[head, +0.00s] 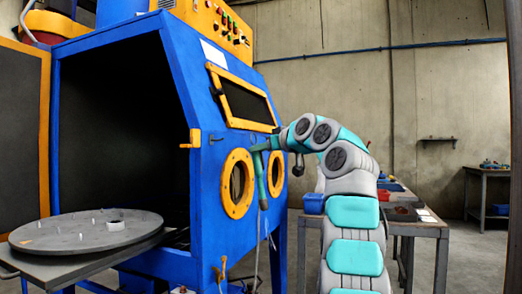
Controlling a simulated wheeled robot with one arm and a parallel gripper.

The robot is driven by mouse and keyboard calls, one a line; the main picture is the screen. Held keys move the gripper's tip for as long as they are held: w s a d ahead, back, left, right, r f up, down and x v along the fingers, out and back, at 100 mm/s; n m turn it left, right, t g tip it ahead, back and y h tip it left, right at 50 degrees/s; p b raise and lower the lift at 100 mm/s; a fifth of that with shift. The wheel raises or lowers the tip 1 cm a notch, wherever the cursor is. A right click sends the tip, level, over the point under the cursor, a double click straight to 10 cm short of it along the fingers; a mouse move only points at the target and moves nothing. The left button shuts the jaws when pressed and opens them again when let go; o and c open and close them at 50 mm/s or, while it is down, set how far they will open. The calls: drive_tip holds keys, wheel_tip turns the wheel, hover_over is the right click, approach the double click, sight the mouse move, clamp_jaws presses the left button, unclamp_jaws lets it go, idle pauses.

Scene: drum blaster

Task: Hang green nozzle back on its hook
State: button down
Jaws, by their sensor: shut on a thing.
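The green nozzle (262,182) is in the head view, in front of the blue cabinet's front face, between the two orange-rimmed round ports. Its grip points down and its head lies roughly level at the top. A thin hose hangs below it. My gripper (277,142) is at the end of my grey and teal arm, shut on the green nozzle near its top. The fingers are small and partly hidden. I cannot make out the hook clearly, nor whether the nozzle touches the cabinet.
The blue blasting cabinet (206,185) stands open at left, with a round grey turntable (75,238) out in front. An orange-framed window (243,99) is above the ports. A workbench (425,229) with a blue bin (313,203) stands behind my arm.

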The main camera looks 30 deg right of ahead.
drive_tip(key=shift+s+a+r+y, duration=0.15)
drive_tip(key=shift+a+r+y, duration=0.15)
idle(0.8)
drive_tip(key=shift+s+a+r+n, duration=0.1)
drive_tip(key=shift+a+r+n, duration=0.1)
drive_tip(key=shift+a, duration=0.15)
drive_tip(key=shift+s+a+r+n, duration=0.1)
drive_tip(key=shift+a+n, duration=0.1)
drive_tip(key=shift+a, duration=0.15)
